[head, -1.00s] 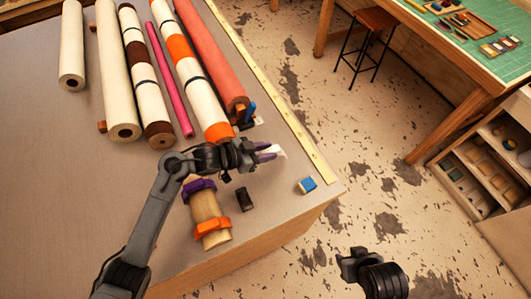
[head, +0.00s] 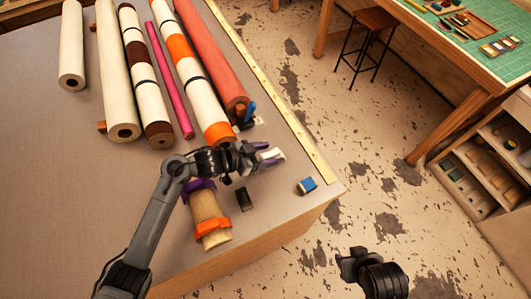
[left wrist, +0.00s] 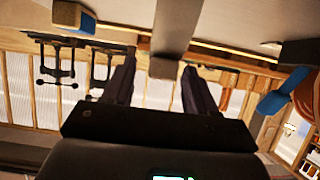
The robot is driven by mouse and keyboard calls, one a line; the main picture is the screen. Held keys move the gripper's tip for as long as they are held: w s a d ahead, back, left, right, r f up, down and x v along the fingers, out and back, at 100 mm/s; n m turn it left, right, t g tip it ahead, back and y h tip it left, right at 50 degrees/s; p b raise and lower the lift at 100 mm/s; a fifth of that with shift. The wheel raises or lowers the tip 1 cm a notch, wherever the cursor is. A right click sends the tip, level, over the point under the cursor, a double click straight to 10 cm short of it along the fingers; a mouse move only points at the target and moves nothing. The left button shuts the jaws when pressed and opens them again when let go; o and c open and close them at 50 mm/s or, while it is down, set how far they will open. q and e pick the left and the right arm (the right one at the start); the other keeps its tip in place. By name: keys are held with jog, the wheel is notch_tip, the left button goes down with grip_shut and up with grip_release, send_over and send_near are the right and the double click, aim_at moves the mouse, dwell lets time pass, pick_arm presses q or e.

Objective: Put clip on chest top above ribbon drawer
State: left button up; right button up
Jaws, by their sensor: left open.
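My left gripper (head: 269,154) is open, low over the near right part of the grey table. A small whitish block (head: 273,153) shows between its fingertips, and in the left wrist view a grey-white block (left wrist: 164,68) lies between the two dark fingers. I cannot tell if they touch it. A blue clip-like piece (head: 251,111) sits at the near end of the red roll. Purple (head: 200,186) and orange (head: 213,228) clip-like bands sit around a short tan roll (head: 207,208). My right gripper (head: 358,262) hangs over the floor, its jaws unclear. I cannot make out a chest with a ribbon drawer.
A black block (head: 244,199) and a blue-and-white block (head: 307,186) stand near the table's front corner. Long rolls, including a red one (head: 208,55), fill the back. A yellow ruler (head: 270,95) lines the right edge. Shelves (head: 480,165) and a stool (head: 372,20) stand beyond open floor.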

pick_arm(q)
jog(key=shift+r, duration=0.1)
jog(key=shift+a+r, duration=0.15)
jog(key=v, duration=0.5)
jog(key=shift+s, duration=0.1)
dwell(0.4)
